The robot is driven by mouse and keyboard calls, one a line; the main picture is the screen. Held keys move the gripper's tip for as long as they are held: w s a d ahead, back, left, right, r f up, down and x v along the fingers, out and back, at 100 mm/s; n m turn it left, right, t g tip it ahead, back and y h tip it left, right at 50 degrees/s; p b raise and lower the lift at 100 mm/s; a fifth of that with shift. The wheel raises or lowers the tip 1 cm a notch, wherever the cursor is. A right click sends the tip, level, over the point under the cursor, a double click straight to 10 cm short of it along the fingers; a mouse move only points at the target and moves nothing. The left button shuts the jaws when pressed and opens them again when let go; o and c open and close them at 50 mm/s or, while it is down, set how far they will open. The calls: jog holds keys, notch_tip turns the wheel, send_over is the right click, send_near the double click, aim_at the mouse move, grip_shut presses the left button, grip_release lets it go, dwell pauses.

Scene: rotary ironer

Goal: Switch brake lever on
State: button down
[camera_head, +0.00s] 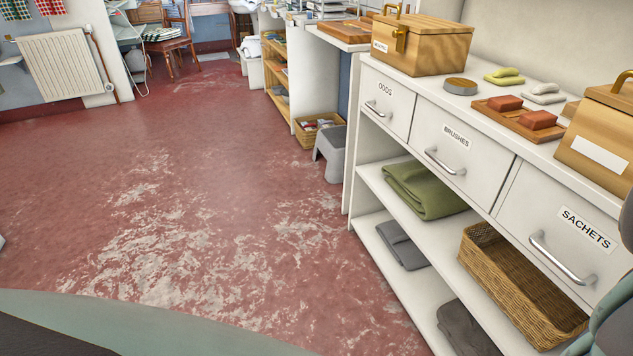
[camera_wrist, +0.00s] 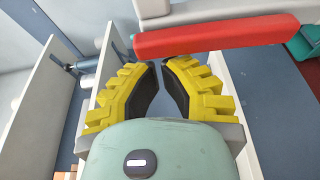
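A red bar (camera_wrist: 215,36), which may be the brake lever, crosses the top of the wrist view; I cannot tell its on or off position. My gripper (camera_wrist: 160,66) has yellow ridged fingers with dark inner pads. Its fingertips are close together with only a narrow gap, and nothing shows between them. The tips lie just below the bar in the picture; I cannot tell whether they touch it. The gripper and the red bar are not visible in the head view.
The wrist view also shows a white upright panel (camera_wrist: 45,95) at left and a green part at right. In the head view, a white drawer cabinet (camera_head: 455,150) with wooden boxes and soaps stands at right. The red floor (camera_head: 190,200) is clear.

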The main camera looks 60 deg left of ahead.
jog(key=shift+s+f+b, duration=0.1)
jog(key=shift+b, duration=0.25)
jog(key=s+a+f+m+g+h+b, duration=0.2)
jog(key=s+m+b, duration=0.7)
jog(key=b, duration=1.8)
jog(key=m+g+h, duration=0.1)
jog(key=m, duration=0.4)
jog(key=shift+f, duration=0.15)
jog(key=shift+a, duration=0.1)
notch_tip(320, 180, up, 4)
jog(key=w+p, duration=0.2)
jog(key=p+v, duration=0.1)
jog(key=v, duration=0.8)
jog(key=shift+a+f, duration=0.25)
jog(key=shift+f, duration=0.2)
